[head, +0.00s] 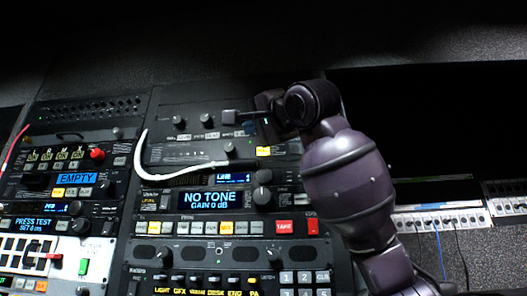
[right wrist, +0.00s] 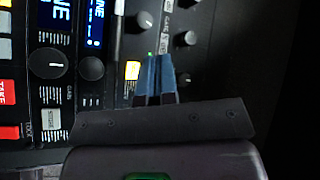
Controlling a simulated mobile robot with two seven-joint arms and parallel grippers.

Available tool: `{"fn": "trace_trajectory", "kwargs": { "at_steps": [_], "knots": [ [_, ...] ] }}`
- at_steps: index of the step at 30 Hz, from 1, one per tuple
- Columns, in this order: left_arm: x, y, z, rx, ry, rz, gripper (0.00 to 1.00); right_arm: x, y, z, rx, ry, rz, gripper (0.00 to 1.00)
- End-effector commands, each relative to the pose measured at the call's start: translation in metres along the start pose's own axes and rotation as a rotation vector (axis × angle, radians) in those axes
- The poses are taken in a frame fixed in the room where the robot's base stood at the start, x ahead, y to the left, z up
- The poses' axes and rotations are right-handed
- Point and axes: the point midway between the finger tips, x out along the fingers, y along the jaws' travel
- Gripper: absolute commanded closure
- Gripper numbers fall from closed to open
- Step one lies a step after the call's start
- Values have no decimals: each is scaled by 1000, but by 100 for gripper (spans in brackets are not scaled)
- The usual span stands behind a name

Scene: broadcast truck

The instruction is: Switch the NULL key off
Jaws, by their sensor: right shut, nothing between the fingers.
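A small lit yellow key (head: 263,151) sits on the upper module of the middle panel, just below my right gripper in the head view. The same key shows lit in the right wrist view (right wrist: 132,70), close to the left of the blue-grey fingers. Its lettering is too small to read, so I cannot tell if it is the NULL key. My right gripper (head: 231,117) is shut and empty in front of the panel. In the right wrist view its fingertips (right wrist: 156,58) lie together beside a small green light. Contact with the panel cannot be told. My left gripper is out of view.
A "NO TONE GAIN 0 dB" display (head: 208,199) and a large knob (head: 263,195) lie below. A white cable (head: 165,176) curves across the middle panel. Red TAKE keys (head: 284,227) and several knobs stand around. A patch strip (head: 440,221) with cables is at right.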

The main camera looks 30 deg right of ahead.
Motion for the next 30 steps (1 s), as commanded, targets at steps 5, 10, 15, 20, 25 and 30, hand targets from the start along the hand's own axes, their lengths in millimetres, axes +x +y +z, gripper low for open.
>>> {"fn": "trace_trajectory", "kwargs": {
  "at_steps": [5, 10, 15, 20, 25, 30],
  "knots": [
    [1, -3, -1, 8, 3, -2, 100, 0, 0, 0, 22, 1, -2, 100],
    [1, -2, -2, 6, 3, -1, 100, 0, 0, 0, 21, 2, -2, 100],
    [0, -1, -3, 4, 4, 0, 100, 2, 1, -2, 19, 2, -1, 100],
    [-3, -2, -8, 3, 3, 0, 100, 11, 7, -9, 19, 3, 1, 100],
    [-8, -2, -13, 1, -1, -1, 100, 26, 17, -20, 18, 3, 1, 100],
    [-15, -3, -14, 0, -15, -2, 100, 40, 28, -30, 19, 2, 1, 100]
  ]
}}
